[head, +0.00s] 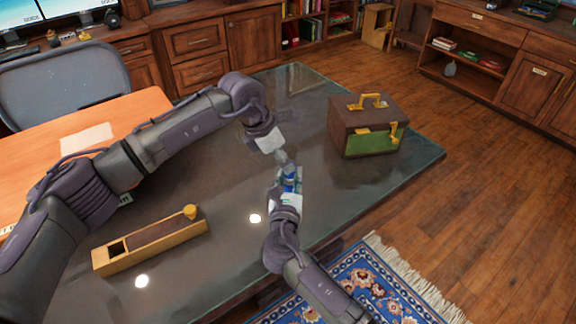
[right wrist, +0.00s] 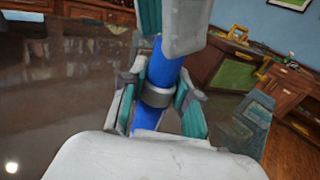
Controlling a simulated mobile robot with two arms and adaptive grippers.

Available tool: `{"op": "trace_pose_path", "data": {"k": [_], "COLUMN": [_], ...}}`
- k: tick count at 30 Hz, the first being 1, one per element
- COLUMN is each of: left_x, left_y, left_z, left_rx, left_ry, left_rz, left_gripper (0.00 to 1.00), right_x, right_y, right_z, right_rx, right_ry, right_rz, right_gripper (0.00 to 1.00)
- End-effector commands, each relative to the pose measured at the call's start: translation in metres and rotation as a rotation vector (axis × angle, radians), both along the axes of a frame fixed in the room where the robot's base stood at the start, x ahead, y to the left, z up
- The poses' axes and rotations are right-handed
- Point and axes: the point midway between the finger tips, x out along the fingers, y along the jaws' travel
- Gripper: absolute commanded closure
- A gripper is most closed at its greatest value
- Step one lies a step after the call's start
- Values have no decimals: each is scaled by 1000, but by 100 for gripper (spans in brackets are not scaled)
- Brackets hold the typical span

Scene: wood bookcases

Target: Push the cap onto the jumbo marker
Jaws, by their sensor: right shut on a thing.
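A blue marker (head: 290,183) with a grey band stands roughly upright in my right gripper (head: 287,192), above the glass table top. In the right wrist view, the right gripper's teal-padded fingers (right wrist: 163,110) are shut around the marker (right wrist: 167,72) at the grey band. My left gripper (head: 277,149) reaches in from the upper left, just above the marker. It shows at the top of the right wrist view (right wrist: 178,22), at the marker's upper end and partly hiding it. I cannot tell whether it grips the cap, nor where the cap ends.
A long wooden box (head: 150,242) with a yellow knob lies at the left on the glass table (head: 330,205). A brown case (head: 355,130) with brass handle and green panel stands at the right. The table's front edge and a blue rug (head: 375,280) lie below.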

Motion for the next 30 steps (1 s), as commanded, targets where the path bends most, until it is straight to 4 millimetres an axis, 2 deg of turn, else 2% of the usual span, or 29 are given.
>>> {"op": "trace_pose_path", "data": {"k": [7,11,30], "left_x": [-1,-1,0], "left_y": [-1,-1,-4], "left_z": [4,4,-2], "left_rx": [-3,-4,-4], "left_ry": [0,-1,0], "left_rz": [-3,-3,-4], "left_gripper": [64,83,83], "right_x": [-1,-1,-1], "right_y": [1,1,1], "right_z": [-1,-1,-2], "right_rx": [0,0,0], "right_ry": [2,3,3], "right_rz": [2,3,4], "right_gripper": [100,100,100]}}
